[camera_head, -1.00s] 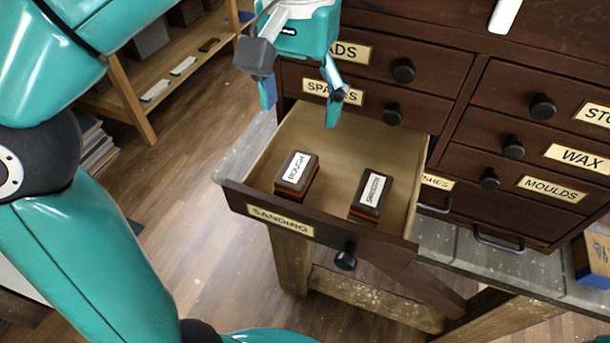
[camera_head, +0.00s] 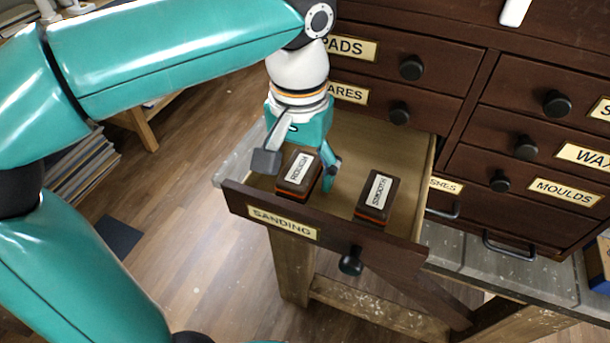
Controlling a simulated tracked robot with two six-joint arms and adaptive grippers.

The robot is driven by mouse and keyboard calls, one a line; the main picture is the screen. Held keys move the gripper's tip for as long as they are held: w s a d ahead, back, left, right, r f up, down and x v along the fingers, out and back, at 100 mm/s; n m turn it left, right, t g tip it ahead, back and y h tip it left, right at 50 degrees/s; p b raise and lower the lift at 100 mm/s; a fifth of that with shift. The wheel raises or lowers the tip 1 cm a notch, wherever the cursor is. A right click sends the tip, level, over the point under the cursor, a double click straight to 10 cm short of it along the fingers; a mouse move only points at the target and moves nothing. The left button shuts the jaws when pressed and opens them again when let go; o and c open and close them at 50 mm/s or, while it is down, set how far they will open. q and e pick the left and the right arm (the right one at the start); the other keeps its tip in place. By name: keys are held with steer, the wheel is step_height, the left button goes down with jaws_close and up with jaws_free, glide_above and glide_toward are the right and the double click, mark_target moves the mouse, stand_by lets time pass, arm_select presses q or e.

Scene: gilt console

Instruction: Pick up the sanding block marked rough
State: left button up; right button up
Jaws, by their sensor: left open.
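The sanding block marked ROUGH (camera_head: 297,175) lies in the left part of the open drawer labelled SANDING (camera_head: 330,240). It is dark brown with an orange layer and a white label. The block marked SMOOTH (camera_head: 377,197) lies to its right, apart from it. My left gripper (camera_head: 299,170) is open and low over the drawer at the rough block, one finger on each side of it in the picture. I cannot tell whether the fingers touch the block. My right gripper is not in view.
The drawer's front wall with its black knob (camera_head: 351,261) stands nearest. Closed drawers with knobs, such as the one labelled MOULDS (camera_head: 565,192), rise behind and right. A grey bench top (camera_head: 470,262) lies below them. The drawer floor between the blocks is clear.

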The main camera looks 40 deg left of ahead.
arm_select(q)
steer(key=c, duration=1.2)
steer(key=shift+r, duration=0.1)
steer(key=shift+c, duration=0.2)
step_height(320, 180, up, 14)
steer(key=p, duration=0.4)
step_height(320, 180, up, 6)
steer(key=p, duration=0.4)
glide_above(301, 167)
steer(key=o, duration=0.5)
steer(key=shift+c, duration=1.9)
